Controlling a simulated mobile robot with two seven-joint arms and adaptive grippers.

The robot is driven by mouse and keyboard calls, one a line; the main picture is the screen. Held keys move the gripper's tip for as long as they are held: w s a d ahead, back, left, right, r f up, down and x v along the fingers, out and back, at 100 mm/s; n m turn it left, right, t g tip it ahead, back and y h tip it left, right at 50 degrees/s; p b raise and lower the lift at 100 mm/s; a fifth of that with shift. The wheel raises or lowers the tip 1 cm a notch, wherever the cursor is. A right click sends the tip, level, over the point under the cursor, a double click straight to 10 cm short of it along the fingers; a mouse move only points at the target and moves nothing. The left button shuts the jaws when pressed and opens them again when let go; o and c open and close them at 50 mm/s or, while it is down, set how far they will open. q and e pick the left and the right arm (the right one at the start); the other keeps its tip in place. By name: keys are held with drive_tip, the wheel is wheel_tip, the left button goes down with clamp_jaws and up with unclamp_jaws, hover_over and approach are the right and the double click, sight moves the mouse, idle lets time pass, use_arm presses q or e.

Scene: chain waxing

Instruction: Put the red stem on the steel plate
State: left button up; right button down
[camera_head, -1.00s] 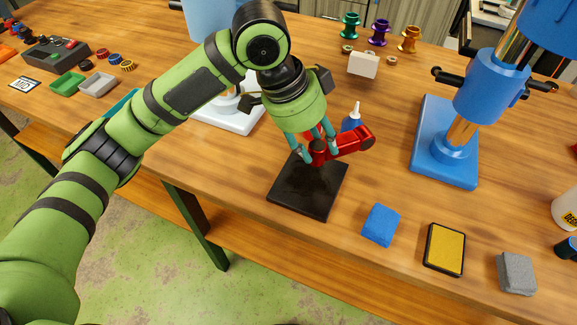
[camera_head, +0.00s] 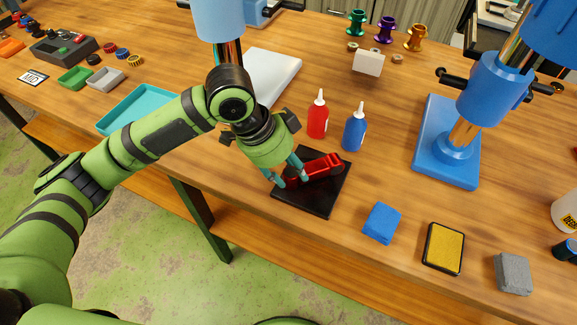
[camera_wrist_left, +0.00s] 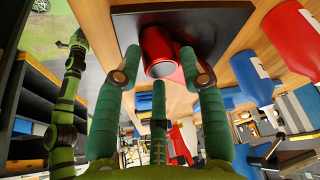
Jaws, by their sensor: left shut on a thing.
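The red stem (camera_head: 325,166) lies low over the dark square steel plate (camera_head: 318,204), with its long side along the plate's upper part. It looks to be at the plate's surface, but whether it touches is hard to tell. My left gripper (camera_head: 289,179) is shut on the stem near its left end. In the left wrist view the stem's round end (camera_wrist_left: 160,52) sits between the fingertips, with the dark plate (camera_wrist_left: 215,22) close beyond it. The gripper hides part of the stem. My right gripper is not in view.
A red bottle (camera_head: 318,119) and a blue bottle (camera_head: 354,132) stand just behind the plate. A blue block (camera_head: 381,223) and a yellow pad (camera_head: 444,249) lie to the right. A blue stand (camera_head: 447,160) is farther right. A teal tray (camera_head: 118,119) lies left.

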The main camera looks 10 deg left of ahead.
use_arm(q)
drive_tip(key=o, duration=1.3)
drive_tip(key=shift+f, duration=0.1)
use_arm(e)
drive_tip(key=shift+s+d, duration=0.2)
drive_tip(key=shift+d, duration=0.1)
use_arm(q)
drive_tip(key=v, duration=1.2)
drive_tip(key=shift+b, duration=0.4)
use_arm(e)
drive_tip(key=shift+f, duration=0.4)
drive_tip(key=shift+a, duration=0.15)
